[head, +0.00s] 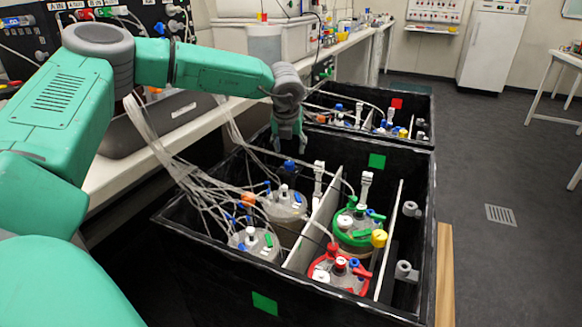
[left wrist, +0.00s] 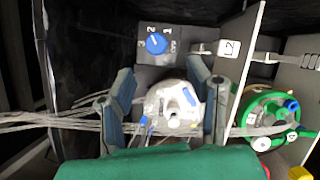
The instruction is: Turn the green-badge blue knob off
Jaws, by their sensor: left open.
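The blue knob (left wrist: 157,43) sits on a grey dial plate marked 1, 2, 3 and OFF, at the top of the left wrist view. Its pointer is too small to read surely. In the head view the blue knob (head: 289,164) shows just below my left gripper (head: 289,144). It is inside the black front box (head: 345,305), which carries a green badge (head: 377,160). My left gripper is open and empty, pointing down; in the left wrist view its fingers (left wrist: 161,75) stand apart, with the knob beyond and between their tips. My right gripper is not in view.
White-lidded vessels (head: 285,203) with tubes stand near the knob, left of a white divider (head: 315,234). Green-lidded (head: 357,238) and red-lidded (head: 330,284) vessels stand right of it. Tubes (head: 180,175) run below my arm. A red-badged box (head: 422,133) is behind.

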